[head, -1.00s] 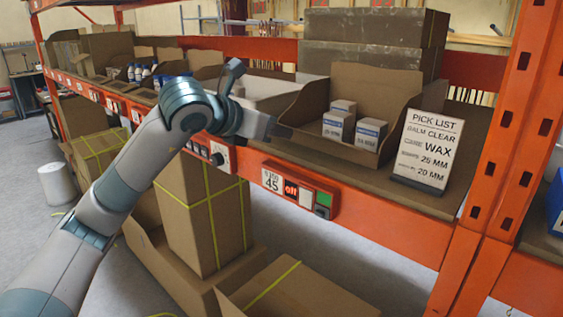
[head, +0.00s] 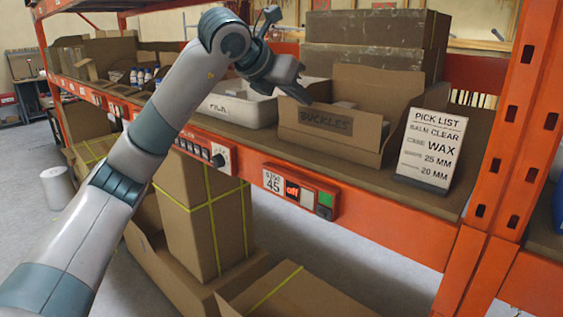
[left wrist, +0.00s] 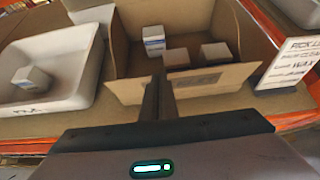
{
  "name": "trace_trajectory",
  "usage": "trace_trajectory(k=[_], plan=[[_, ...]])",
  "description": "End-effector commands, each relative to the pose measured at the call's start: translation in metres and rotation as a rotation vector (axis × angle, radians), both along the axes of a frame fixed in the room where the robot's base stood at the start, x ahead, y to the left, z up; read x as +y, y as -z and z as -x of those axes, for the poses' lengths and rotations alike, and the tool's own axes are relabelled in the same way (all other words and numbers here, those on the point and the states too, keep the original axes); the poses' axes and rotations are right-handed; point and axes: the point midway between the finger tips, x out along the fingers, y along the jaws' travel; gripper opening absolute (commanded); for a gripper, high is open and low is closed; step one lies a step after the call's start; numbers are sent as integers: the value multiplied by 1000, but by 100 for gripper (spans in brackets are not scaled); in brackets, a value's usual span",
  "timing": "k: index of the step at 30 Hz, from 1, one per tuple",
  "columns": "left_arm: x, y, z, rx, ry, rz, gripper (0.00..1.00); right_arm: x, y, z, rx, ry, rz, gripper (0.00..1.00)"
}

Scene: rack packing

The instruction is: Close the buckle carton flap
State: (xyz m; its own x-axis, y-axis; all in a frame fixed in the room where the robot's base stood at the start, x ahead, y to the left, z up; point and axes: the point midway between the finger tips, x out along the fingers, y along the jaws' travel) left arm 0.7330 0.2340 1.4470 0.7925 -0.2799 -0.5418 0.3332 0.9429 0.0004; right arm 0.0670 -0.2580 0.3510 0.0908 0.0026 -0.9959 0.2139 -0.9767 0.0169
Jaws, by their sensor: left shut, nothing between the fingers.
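The buckle carton (head: 377,92) stands on the shelf, its tall back panel upright. Its front flap (head: 322,134), marked BUCKLES, is raised across the front and hides most of the small boxes inside. In the left wrist view the flap (left wrist: 215,82) spans the carton front, with small white-and-brown boxes (left wrist: 154,40) behind it. My left gripper (head: 302,94) is shut and empty, at the flap's upper left edge. In the left wrist view its fingers (left wrist: 158,98) overlap the flap; I cannot tell whether they touch it. My right gripper is not in view.
A white tray (head: 240,110) with a small box (left wrist: 32,79) stands left of the carton. A pick list sign (head: 430,150) stands close on the right. An orange upright (head: 508,130) is farther right. Large brown boxes (head: 375,28) stand behind.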

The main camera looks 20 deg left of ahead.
Motion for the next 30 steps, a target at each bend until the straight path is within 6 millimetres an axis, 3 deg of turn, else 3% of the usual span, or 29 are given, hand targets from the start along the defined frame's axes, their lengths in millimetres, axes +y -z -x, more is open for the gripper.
trace_trajectory(k=[5, 13, 30], plan=[[-6, -10, -15, 45, 0, -16, 0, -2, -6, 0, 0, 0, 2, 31], [-11, -9, -31, 131, 1, -46, 0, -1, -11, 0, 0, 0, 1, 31], [-14, -8, -37, 130, 1, -45, 0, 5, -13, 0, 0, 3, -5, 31]])
